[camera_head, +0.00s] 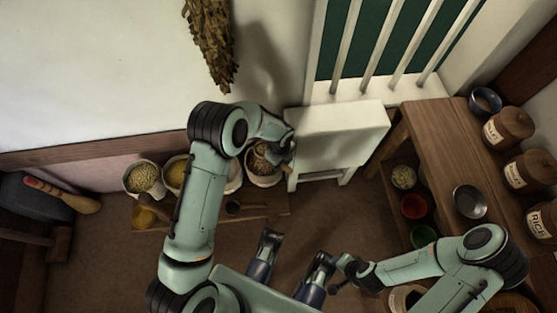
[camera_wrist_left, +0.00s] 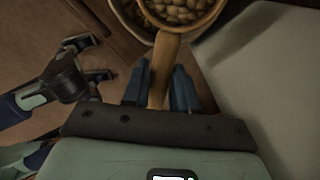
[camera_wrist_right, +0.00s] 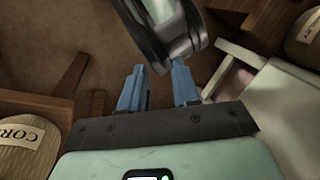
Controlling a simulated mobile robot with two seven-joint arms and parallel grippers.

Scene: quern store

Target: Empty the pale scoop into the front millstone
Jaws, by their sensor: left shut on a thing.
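The pale scoop (camera_wrist_left: 158,82) is tan, and its handle lies between the fingers of my left gripper (camera_wrist_left: 160,92), which is shut on it. The scoop's bowl is at the top edge of the left wrist view and holds pale, bean-like pieces. I cannot make out the front millstone.
A white stand (camera_head: 335,130) is just right of my left gripper. A wooden table (camera_head: 440,145) at right holds labelled jars (camera_head: 508,128) and a metal bowl (camera_head: 469,201).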

